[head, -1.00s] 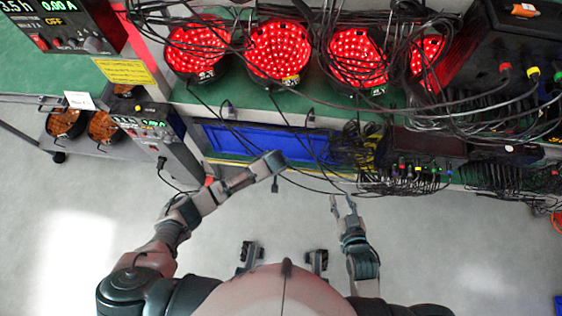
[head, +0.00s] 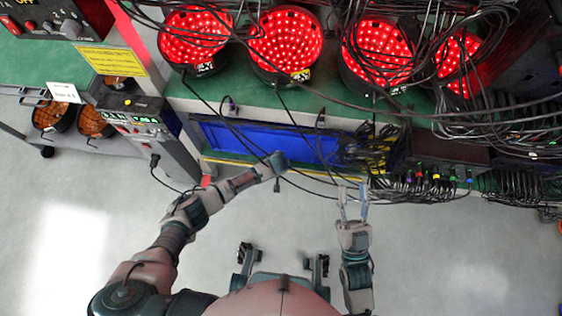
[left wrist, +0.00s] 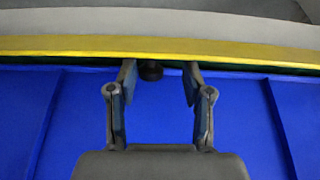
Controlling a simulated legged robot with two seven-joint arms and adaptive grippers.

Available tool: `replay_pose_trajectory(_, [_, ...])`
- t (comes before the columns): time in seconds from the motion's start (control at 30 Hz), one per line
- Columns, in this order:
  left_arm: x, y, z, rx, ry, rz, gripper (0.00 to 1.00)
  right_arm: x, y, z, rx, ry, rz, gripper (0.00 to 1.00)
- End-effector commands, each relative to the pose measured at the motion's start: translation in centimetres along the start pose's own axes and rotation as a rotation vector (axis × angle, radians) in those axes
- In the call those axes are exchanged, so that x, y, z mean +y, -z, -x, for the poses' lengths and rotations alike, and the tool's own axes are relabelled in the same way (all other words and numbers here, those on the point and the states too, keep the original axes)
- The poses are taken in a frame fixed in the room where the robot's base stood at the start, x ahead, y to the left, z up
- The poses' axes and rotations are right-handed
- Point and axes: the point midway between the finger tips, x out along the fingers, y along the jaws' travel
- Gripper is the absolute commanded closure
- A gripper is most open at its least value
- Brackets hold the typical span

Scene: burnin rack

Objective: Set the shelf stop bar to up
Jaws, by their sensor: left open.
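A yellow bar (head: 232,166) runs along the front edge below a blue panel in the head view; it looks like the shelf stop bar. In the left wrist view the yellow bar (left wrist: 90,46) crosses the upper part, level, above the blue surface. My left gripper (left wrist: 160,72) is open, its two fingers apart just below the bar. A small dark round knob (left wrist: 150,71) shows between the fingertips; I cannot tell whether they touch it.
Black cables (head: 240,125) hang across the blue panel (head: 250,140). Round red-lit fixtures (head: 285,45) stand on the green shelf (head: 245,96). A cart (head: 100,145) with brown discs is at left. The grey floor (head: 150,210) in front is clear.

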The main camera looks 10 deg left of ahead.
Motion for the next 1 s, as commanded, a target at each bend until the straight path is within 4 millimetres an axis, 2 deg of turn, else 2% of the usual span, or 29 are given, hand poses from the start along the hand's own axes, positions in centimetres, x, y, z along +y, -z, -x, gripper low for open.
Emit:
replay_pose_trajectory(0.2, [0.3, 0.1, 0.1, 0.001, 0.003, -0.002, 0.5, 0.4, 0.1, 0.1, 0.002, -0.002, -0.004, 0.6])
replay_pose_trajectory(0.27, [0.3, 0.1, 0.1, 0.001, 0.003, -0.002, 0.62, 0.3, 0.0, 0.1, -0.001, -0.001, 0.0, 0.6])
replay_pose_trajectory(0.4, [0.2, 0.0, 0.1, 0.001, -0.003, -0.001, 0.97, 0.1, -0.2, -0.1, -0.001, 0.0, 0.002, 0.6])
replay_pose_trajectory(0.43, [0.2, 0.0, 0.1, 0.0, -0.004, 0.0, 1.0, 0.1, -0.2, -0.1, -0.001, 0.0, 0.002, 0.6])
replay_pose_trajectory(0.67, [0.2, 0.3, 0.1, -0.015, -0.003, 0.004, 1.0, 0.1, -0.1, -0.3, -0.008, 0.0, 0.002, 0.6])
replay_pose_trajectory(0.8, [0.1, 1.0, 0.0, -0.072, 0.006, 0.006, 1.0, 0.2, -1.1, -0.1, -0.095, -0.002, 0.006, 0.6])
replay_pose_trajectory(1.0, [0.1, 0.7, -0.3, -0.125, 0.001, 0.0, 1.0, 0.4, -1.9, 0.0, -0.148, -0.004, 0.009, 0.6])
